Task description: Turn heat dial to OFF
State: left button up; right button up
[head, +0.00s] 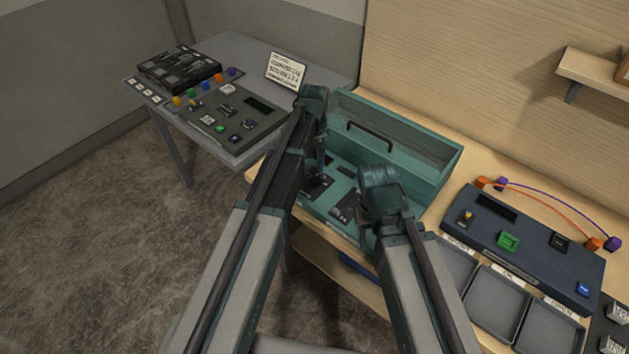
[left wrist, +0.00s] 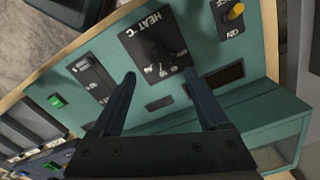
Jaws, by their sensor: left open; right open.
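The heat dial is a dark knob on a black plate marked "HEAT °C" (left wrist: 150,28) on the teal console (head: 448,165). I cannot read where its pointer stands. In the left wrist view my left gripper (left wrist: 160,75) is open, its two fingers apart on either side of the plate's lower edge, with nothing between them. In the head view the left gripper (head: 321,163) hangs over the console's left part, close to the dial plate, which it partly hides. My right gripper (head: 368,240) is low at the console's front edge, mostly hidden by its own arm.
A yellow switch (left wrist: 236,12) marked ON and another black plate (left wrist: 92,76) flank the dial. A black handle (head: 369,138) is on the console's raised back. A blue console (head: 530,250) and grey trays (head: 497,302) stand right. A grey table (head: 240,60) with a control panel stands left.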

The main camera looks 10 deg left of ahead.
aim_at(314, 176)
pick_arm(q)
notch_tip(314, 176, down, 7)
jog(key=b, duration=0.5)
jog(key=shift+b, duration=0.35)
jog(key=shift+r, duration=0.1)
grip_shut()
